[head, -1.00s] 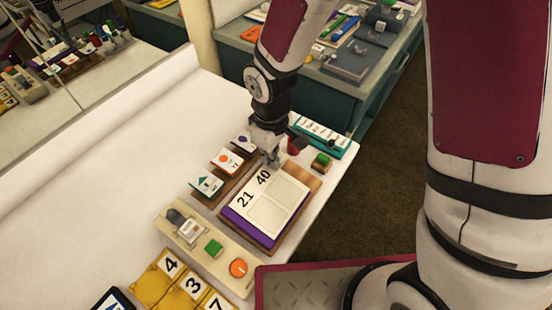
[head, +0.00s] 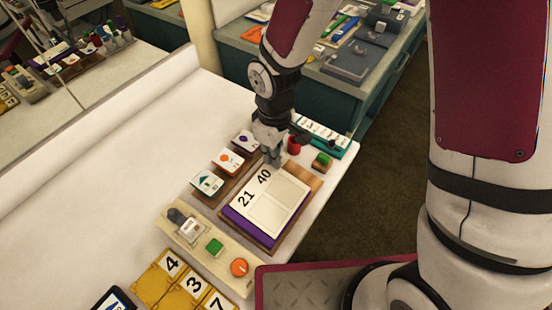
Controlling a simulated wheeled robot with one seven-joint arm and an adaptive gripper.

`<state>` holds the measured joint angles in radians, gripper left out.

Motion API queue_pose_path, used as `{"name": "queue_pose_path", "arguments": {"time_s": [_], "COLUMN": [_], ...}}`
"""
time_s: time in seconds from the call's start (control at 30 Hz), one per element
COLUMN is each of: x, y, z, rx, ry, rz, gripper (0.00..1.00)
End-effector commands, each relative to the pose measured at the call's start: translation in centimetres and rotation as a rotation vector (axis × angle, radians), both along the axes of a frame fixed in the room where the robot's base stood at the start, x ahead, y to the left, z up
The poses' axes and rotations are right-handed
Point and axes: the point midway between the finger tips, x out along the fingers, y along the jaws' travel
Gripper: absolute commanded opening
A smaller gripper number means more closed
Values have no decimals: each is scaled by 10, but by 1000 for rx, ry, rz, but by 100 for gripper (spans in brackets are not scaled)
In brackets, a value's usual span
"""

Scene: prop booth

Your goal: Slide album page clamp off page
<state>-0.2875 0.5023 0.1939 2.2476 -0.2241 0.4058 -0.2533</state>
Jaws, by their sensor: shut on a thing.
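The album (head: 238,229) lies on the white table with a purple border. Its pale page (head: 270,212) carries the numbers 21 and 40 and blank panels. My gripper (head: 273,161) points down at the page's far edge, just beyond the 40. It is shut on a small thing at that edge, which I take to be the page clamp. The fingers hide most of it, so its shape and its contact with the page cannot be made out.
A red piece (head: 293,146) and a green-topped block (head: 321,161) stand right of my gripper. Picture cards (head: 207,183) line the album's left side. A teal strip (head: 322,136) lies behind. A beige panel (head: 206,249) with buttons lies in front. The table's left part is clear.

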Motion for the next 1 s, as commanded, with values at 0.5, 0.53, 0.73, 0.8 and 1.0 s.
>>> {"name": "queue_pose_path", "arguments": {"time_s": [0.5,0.53,0.73,0.8,1.0], "x": [17,17,21,22,24], "y": [-15,-16,-17,-19,-21], "z": [-9,-9,-9,-9,-9], "rx": [-7,-7,-6,-7,-7], "ry": [-4,-4,-6,-6,-4], "rz": [-14,-14,-14,-15,-18], "gripper": [0,0,0,0,25]}}
